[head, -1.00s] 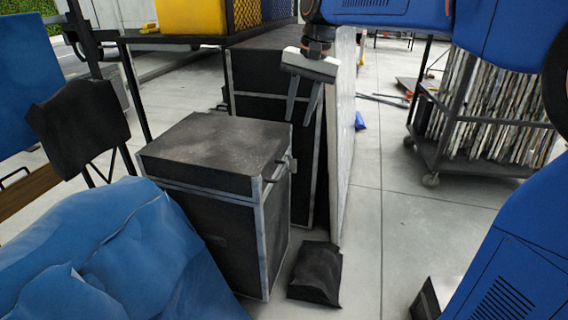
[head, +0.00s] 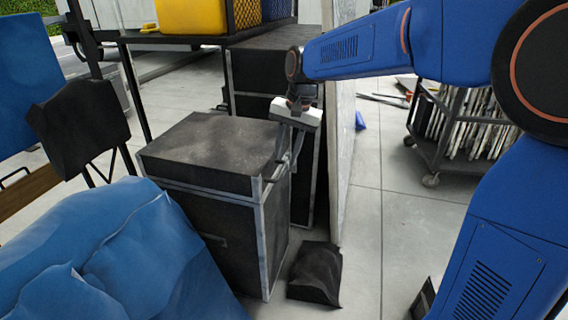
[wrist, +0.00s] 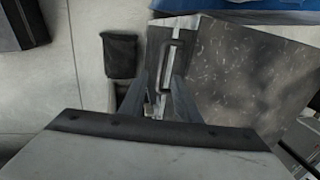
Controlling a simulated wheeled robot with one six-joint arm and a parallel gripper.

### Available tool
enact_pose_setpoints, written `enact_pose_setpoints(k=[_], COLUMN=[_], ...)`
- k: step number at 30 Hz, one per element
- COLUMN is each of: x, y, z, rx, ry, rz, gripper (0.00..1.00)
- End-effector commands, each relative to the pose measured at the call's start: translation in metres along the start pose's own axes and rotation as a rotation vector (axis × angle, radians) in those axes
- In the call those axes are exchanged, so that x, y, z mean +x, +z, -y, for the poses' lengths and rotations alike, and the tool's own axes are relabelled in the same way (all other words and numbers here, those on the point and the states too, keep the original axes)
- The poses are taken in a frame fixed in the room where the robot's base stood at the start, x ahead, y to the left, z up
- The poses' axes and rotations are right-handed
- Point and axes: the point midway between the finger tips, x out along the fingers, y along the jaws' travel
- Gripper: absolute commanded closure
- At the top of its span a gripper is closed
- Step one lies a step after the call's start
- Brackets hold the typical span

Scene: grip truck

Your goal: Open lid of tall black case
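The black case (head: 235,235) with pale metal edges stands upright on the floor in the head view. Its lid (head: 210,148) lies flat and shut, with a scuffed top that also shows in the wrist view (wrist: 240,65). A handle (wrist: 168,62) shows along the lid's edge in the wrist view. My gripper (head: 283,168) is low at the lid's right edge, pointing down. In the wrist view its fingers (wrist: 160,88) are apart, one on each side of the handle's near end. I cannot tell whether they touch it.
A black bag (head: 318,272) lies on the floor right of the case. Another black case (head: 262,70) and a pale upright panel (head: 342,130) stand close behind. Blue cloth (head: 130,245) covers the front left. A cart (head: 455,160) stands at right, with clear floor between.

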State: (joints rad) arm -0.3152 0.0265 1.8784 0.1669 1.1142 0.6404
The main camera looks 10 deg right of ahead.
Motion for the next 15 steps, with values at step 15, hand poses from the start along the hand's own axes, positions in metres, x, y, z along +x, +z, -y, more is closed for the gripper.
enact_pose_setpoints(k=[15], x=[0.041], y=[0.0], z=[0.0], rx=[-0.001], ry=[0.0], rz=[0.0], gripper=[0.7])
